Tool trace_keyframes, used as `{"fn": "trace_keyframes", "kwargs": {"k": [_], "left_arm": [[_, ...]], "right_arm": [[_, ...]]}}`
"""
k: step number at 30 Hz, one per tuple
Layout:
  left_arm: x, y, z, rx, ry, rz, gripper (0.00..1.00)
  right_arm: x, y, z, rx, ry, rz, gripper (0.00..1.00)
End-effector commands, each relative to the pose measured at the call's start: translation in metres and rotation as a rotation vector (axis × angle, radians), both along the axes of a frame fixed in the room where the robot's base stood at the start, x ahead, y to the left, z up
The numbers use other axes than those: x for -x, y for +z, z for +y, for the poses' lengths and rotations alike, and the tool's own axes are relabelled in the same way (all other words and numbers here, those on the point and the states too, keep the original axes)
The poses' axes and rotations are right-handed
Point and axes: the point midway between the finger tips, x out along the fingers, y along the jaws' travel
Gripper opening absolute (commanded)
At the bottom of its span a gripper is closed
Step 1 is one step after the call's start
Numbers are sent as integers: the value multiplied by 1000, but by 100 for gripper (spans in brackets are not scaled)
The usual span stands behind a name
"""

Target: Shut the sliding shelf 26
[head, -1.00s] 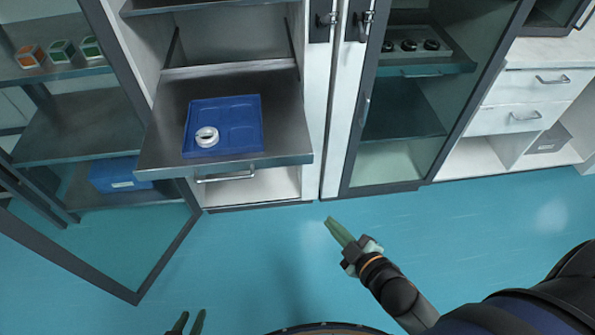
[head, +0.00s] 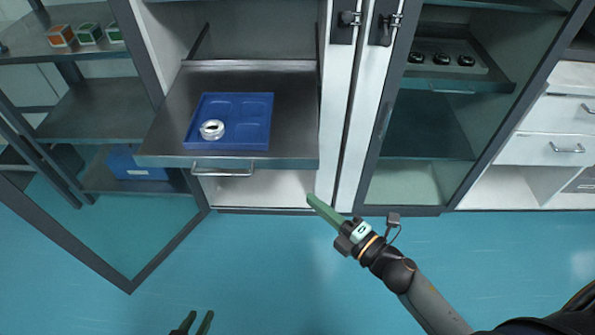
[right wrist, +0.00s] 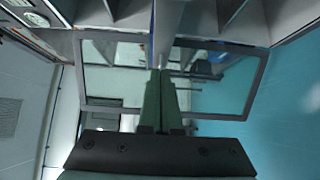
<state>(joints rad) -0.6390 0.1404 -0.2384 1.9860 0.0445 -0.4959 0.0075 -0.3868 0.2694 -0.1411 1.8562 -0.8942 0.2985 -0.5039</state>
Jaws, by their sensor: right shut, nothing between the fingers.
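The sliding shelf (head: 293,120) is a grey metal board pulled out of the open white cabinet at left centre in the head view. A bar handle (head: 222,173) shows just below its front edge. My right gripper (head: 312,199), with green fingers, is shut and empty. In the picture it shows just below the shelf's front right corner, apparently apart from it. Its fingers (right wrist: 161,80) are together in the right wrist view. My left gripper (head: 200,317) is open and empty at the bottom edge.
An open glass door (head: 165,252) stands left of the shelf. A closed glass door (head: 455,200) is to the right, beside white drawers (head: 540,148). A blue bin (head: 135,165) and small boxes (head: 88,34) show at left. The teal floor in front is clear.

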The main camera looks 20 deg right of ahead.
Motion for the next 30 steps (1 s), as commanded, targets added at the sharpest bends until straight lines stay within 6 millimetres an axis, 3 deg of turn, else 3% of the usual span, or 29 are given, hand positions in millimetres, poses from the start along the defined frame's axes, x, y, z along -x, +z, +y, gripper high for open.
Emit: {"fn": "trace_keyframes", "kwargs": {"k": [10,15,21,30], "left_arm": [[-1,3,5,-6,8,-5,35],[0,2,6,-8,10,-2,35],[1,1,6,-7,10,1,35],[2,0,4,-6,8,3,35]], "right_arm": [[-59,2,30,-2,0,-1,0],[-82,0,21,0,-1,1,0],[-94,0,17,-1,-1,2,0],[-95,0,16,-2,-1,2,0]]}}
